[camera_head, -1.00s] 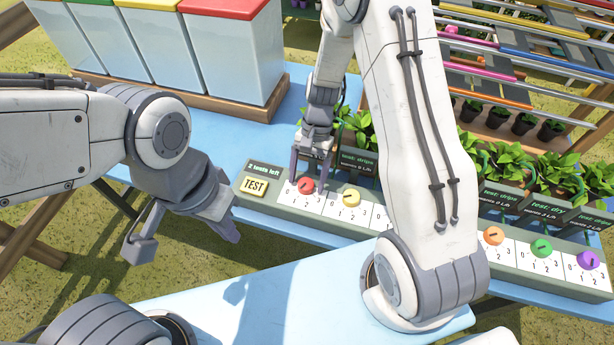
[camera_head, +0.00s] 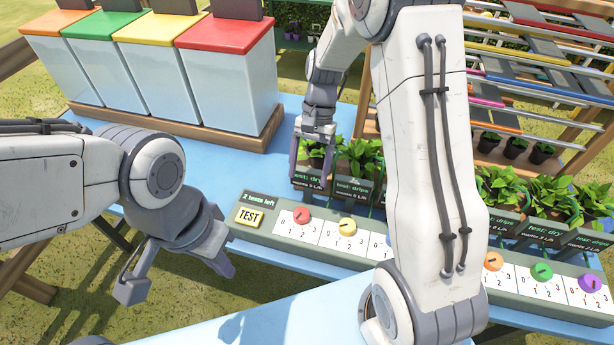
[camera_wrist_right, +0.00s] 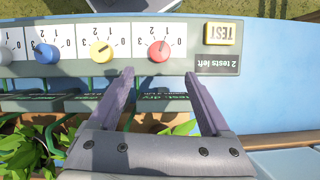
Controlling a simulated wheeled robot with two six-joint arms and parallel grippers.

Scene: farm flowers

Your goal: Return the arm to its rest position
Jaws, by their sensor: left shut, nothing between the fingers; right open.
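My right gripper (camera_head: 311,168) is open and empty, above and behind the red dial (camera_head: 301,215) of the control panel (camera_head: 262,238), near the potted plants. In the right wrist view its two fingers (camera_wrist_right: 160,92) are spread apart, and the red dial (camera_wrist_right: 159,51) lies beyond them, clear of both. My left gripper (camera_head: 222,264) is shut with nothing in it, hanging at the left in front of the panel's TEST button end. The right arm's upper links hide the panel's middle.
The yellow TEST button (camera_head: 249,217) sits beside a "2 tests left" sign. Lidded bins (camera_head: 232,80) stand at the back left of the blue table (camera_head: 290,125). Potted plants (camera_head: 545,195) with small signs line the panel's back. A rack of coloured rails (camera_head: 540,65) stands at the back right.

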